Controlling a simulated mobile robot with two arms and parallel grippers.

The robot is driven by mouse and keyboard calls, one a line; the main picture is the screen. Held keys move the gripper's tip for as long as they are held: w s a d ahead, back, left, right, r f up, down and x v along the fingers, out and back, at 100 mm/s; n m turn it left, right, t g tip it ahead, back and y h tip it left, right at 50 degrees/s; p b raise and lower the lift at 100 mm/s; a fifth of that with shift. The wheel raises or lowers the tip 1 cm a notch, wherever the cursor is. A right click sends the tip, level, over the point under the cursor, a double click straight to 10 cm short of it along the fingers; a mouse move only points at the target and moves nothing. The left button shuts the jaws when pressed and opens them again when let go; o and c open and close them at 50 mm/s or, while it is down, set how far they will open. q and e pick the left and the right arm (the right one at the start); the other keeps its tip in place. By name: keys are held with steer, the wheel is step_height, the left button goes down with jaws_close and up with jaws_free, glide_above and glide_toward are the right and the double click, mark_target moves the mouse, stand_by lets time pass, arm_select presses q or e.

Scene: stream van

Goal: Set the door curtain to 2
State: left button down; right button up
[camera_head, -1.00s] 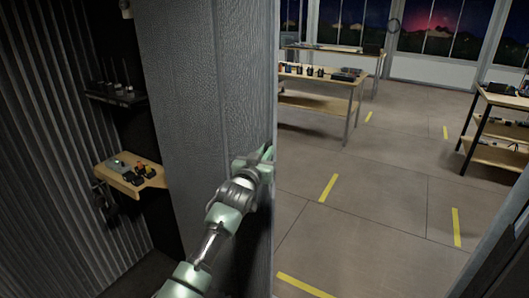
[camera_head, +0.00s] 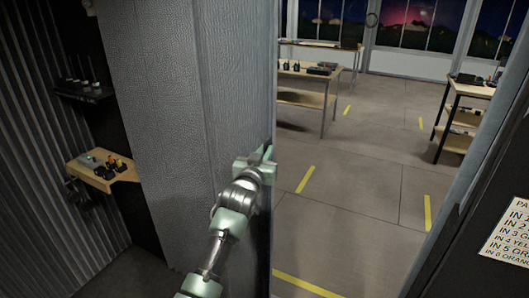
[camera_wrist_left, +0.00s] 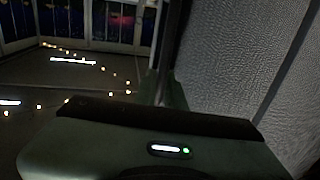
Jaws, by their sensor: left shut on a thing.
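The door curtain (camera_head: 150,100) is a grey, textured panel hanging at the left of the doorway, and it also shows at the right of the left wrist view (camera_wrist_left: 230,60). My left gripper (camera_head: 264,156) is shut on the free edge of the door curtain, at about mid-height in the head view. The fingertips are partly hidden at that edge. In the left wrist view the gripper body fills the bottom and the curtain edge runs up from it. I see no mark for 2 on the curtain. My right gripper is out of view.
The doorway beside the curtain is open onto a floor with yellow strips (camera_head: 305,179). Workbenches (camera_head: 309,75) stand beyond it. A dark door frame and a partly cut-off printed sign (camera_head: 510,232) are at the right. A small wooden shelf (camera_head: 104,174) is at the left.

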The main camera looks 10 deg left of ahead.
arm_select(q)
steer(key=c, duration=1.5)
jaws_free()
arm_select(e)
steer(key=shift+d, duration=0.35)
arm_select(q)
steer(key=shift+s+a, duration=0.1)
steer(key=s, duration=0.2)
steer(key=s+b, duration=0.1)
steer(key=s, duration=0.2)
steer(key=s+a+b, duration=0.1)
steer(key=s, duration=0.1)
steer(key=shift+s, duration=0.3)
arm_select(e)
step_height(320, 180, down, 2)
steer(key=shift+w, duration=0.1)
